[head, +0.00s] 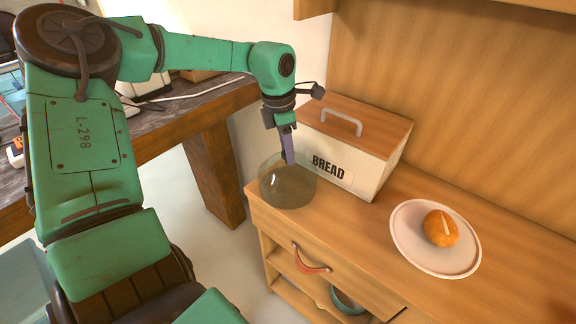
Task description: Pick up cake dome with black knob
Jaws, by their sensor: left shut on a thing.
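The cake dome (287,186) is a clear, greyish glass cover near the left corner of the wooden counter, in front of the bread box. My left gripper (290,160) comes down from above onto the top of the dome and is shut on its knob. The knob is mostly hidden by the fingers. I cannot tell whether the dome's rim touches the counter or is slightly raised. My right gripper is not in view.
A bread box (362,146) with a wooden lid and metal handle stands right behind the dome. A dark workbench (190,120) is at the left.

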